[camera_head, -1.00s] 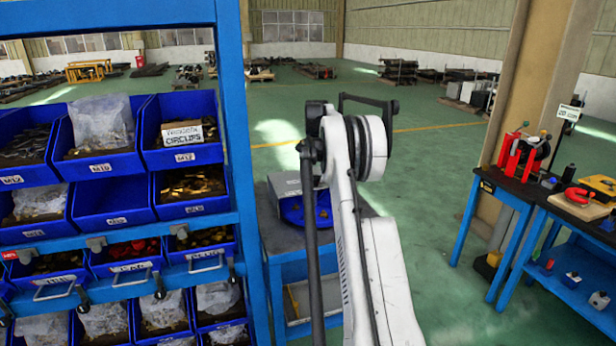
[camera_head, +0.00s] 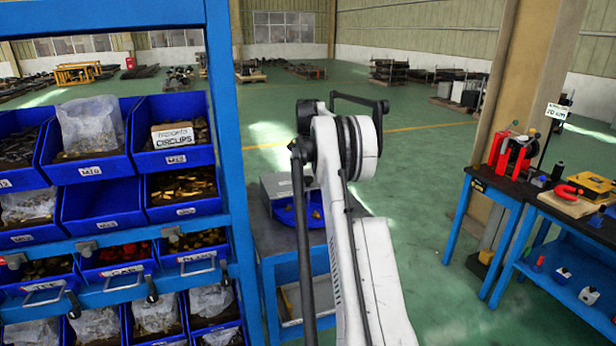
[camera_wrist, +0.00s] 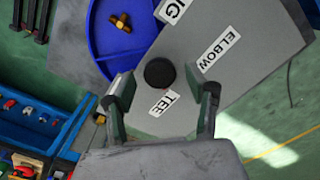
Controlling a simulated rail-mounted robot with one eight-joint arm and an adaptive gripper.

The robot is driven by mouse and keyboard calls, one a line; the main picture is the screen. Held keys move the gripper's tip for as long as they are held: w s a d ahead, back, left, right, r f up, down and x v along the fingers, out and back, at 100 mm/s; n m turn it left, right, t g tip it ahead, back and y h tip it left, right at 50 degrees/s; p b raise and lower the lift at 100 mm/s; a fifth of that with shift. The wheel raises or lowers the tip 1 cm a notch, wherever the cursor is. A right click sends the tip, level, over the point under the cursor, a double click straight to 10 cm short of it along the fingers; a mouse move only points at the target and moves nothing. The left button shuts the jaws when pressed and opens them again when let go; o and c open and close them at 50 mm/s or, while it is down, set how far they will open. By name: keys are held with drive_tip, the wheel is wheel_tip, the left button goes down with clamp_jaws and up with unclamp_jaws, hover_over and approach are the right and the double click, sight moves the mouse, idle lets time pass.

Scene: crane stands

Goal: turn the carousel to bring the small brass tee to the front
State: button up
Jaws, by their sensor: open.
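The blue round carousel (camera_wrist: 98,38) is partly in view at the top of the wrist view, with a brass fitting (camera_wrist: 121,22) on it. I cannot tell for sure whether that fitting is the small tee. A grey housing (camera_wrist: 240,50) covers part of the carousel and carries labels reading TEE, ELBOW and one cut off. A round black knob (camera_wrist: 159,72) sits on the housing near the TEE label. My gripper (camera_wrist: 163,92) is open, its fingers at either side of the knob in the picture; contact is not visible. In the head view, my arm partly hides the carousel (camera_head: 312,210) and housing (camera_head: 284,188).
A blue rack (camera_head: 232,190) of labelled bins stands left of my arm. The carousel is on a grey-topped blue cart (camera_head: 268,240). A blue workbench (camera_head: 508,192) with red and yellow tools stands at the right. Green floor (camera_head: 425,215) lies clear between cart and workbench.

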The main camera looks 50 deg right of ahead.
wheel_tip(320, 180, up, 11)
drive_tip(key=shift+r, duration=0.2)
idle(0.7)
